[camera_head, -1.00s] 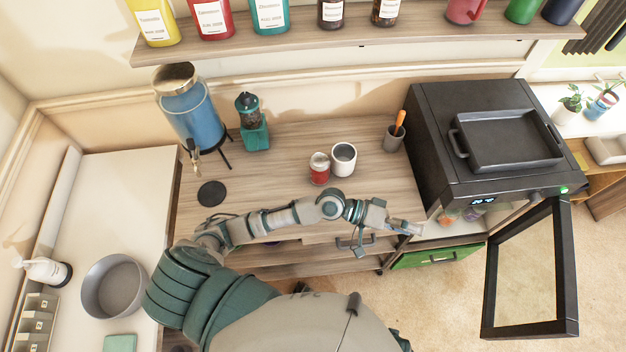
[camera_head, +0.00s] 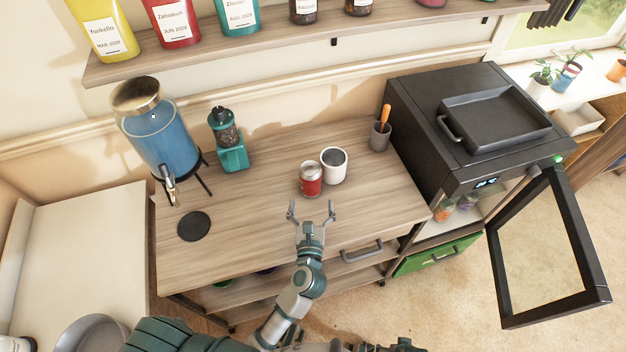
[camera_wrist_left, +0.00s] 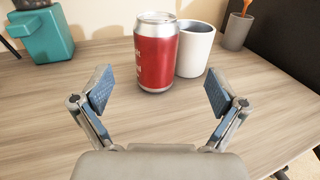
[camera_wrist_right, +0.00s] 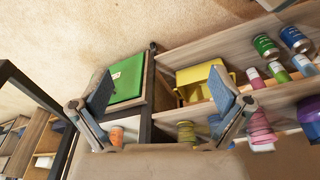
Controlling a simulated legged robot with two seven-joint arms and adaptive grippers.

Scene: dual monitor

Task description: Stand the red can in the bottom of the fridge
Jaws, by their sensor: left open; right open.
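The red can (camera_head: 311,179) stands upright on the wooden counter (camera_head: 260,225), close beside a white cup (camera_head: 333,166). My left gripper (camera_head: 311,212) is open and empty just in front of the can. In the left wrist view the can (camera_wrist_left: 156,55) is ahead, between and beyond the open fingertips (camera_wrist_left: 160,92), not touching them. The black fridge (camera_head: 450,130) stands at the right with its door (camera_head: 545,250) swung open; jars show inside. My right gripper (camera_wrist_right: 168,95) is open and empty in the right wrist view, facing shelves and the floor.
A blue dispenser (camera_head: 158,135), a teal grinder (camera_head: 229,145) and a black coaster (camera_head: 194,226) are on the counter's left. A grey holder (camera_head: 380,136) stands behind right. A green drawer (camera_head: 437,255) sits below the fridge. The counter's left front is clear.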

